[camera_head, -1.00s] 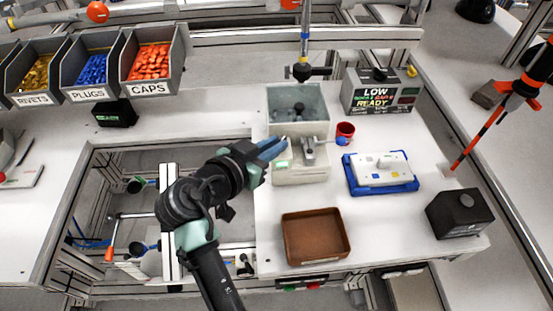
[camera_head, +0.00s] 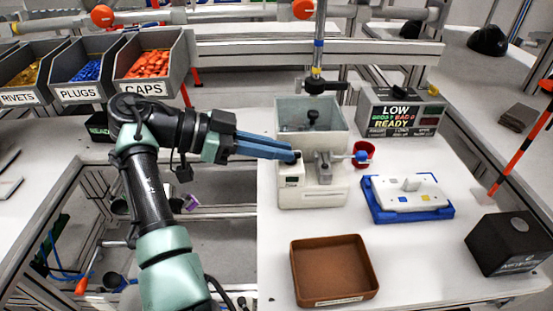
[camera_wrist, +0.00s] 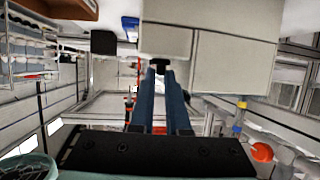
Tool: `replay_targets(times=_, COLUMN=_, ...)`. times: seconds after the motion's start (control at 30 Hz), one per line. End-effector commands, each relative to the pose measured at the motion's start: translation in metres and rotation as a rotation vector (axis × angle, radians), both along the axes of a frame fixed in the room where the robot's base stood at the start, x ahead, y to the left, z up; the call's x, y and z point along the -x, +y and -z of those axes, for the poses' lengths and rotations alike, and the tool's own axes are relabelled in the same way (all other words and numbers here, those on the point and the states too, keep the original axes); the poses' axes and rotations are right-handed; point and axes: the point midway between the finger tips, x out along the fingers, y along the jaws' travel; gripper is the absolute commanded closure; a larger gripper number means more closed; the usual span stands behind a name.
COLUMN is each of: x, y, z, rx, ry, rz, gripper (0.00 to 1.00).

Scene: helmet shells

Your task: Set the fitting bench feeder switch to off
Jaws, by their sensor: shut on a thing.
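The feeder (camera_head: 322,196) is a pale grey box with an open hopper (camera_head: 345,130) on top, standing on the white bench. A small black switch knob (camera_head: 297,156) is on its left part, above a small label. My gripper (camera_head: 292,154) reaches in from the left with long blue fingers, their tips at this knob. In the wrist view the fingertips (camera_wrist: 158,70) are closed on the dark knob (camera_wrist: 157,63) beside the pale feeder body (camera_wrist: 215,62). The fingers hide much of the knob, so its setting cannot be read.
A metal chute with a blue-tipped lever (camera_head: 361,157) and a red cup (camera_head: 366,148) are right of the knob. A blue tray (camera_head: 447,211), brown tray (camera_head: 372,293), black box (camera_head: 510,243) and display box (camera_head: 366,99) stand around. Bins (camera_head: 160,91) are back left.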

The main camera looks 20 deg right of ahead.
Motion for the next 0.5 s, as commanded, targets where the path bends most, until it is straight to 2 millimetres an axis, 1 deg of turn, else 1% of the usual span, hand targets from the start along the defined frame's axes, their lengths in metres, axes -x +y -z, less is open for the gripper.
replay_targets(times=0.03, x=-0.0008, y=0.0006, z=0.0027, rx=-0.004, ry=0.004, rz=0.018, gripper=1.0)
replay_targets(times=0.5, x=-0.0025, y=-0.0008, z=0.0023, rx=-0.005, ry=0.005, rz=0.132, gripper=1.0)
